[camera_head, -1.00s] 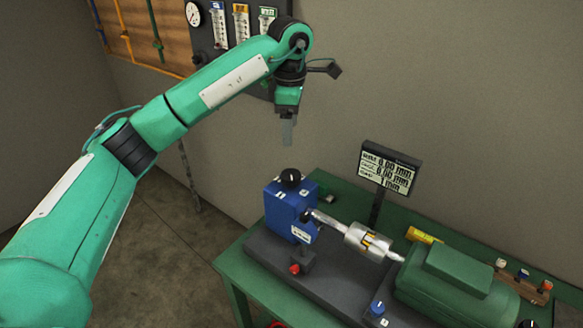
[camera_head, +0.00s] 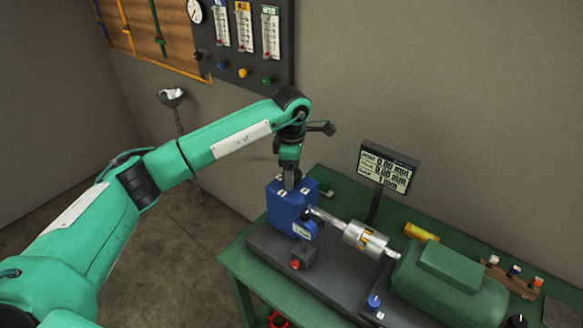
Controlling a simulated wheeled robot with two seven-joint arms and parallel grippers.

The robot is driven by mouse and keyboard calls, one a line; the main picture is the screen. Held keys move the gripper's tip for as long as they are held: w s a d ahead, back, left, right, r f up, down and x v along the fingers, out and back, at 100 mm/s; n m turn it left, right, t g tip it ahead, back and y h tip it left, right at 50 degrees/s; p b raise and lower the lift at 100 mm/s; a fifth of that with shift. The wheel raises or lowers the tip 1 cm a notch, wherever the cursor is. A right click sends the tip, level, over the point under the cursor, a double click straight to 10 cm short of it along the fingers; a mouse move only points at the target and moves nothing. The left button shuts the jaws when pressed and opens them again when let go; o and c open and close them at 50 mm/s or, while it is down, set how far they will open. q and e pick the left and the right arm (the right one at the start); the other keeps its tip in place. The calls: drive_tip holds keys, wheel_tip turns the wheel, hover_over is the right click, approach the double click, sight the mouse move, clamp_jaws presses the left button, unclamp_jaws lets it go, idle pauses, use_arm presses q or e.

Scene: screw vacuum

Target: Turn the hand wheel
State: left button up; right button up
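My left gripper (camera_head: 289,179) points straight down onto the top of a blue box-shaped unit (camera_head: 291,212) on the bench. Its fingers are seen edge-on and dark, so I cannot tell if they are open or shut. The black knob on top of the blue unit is hidden behind or between the fingers. A red wheel (camera_head: 279,320) shows partly at the bottom edge, low beside the bench, cut off by the frame. My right gripper is not in view.
A shaft with a silver coupling (camera_head: 366,238) joins the blue unit to a green motor (camera_head: 448,282). A display (camera_head: 388,166) stands behind on the green bench (camera_head: 237,262). A gauge panel (camera_head: 240,45) hangs on the wall. Floor left of the bench is clear.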

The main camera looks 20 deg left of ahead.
use_arm(q)
drive_tip(key=shift+c, duration=0.2)
drive_tip(key=c, duration=0.9)
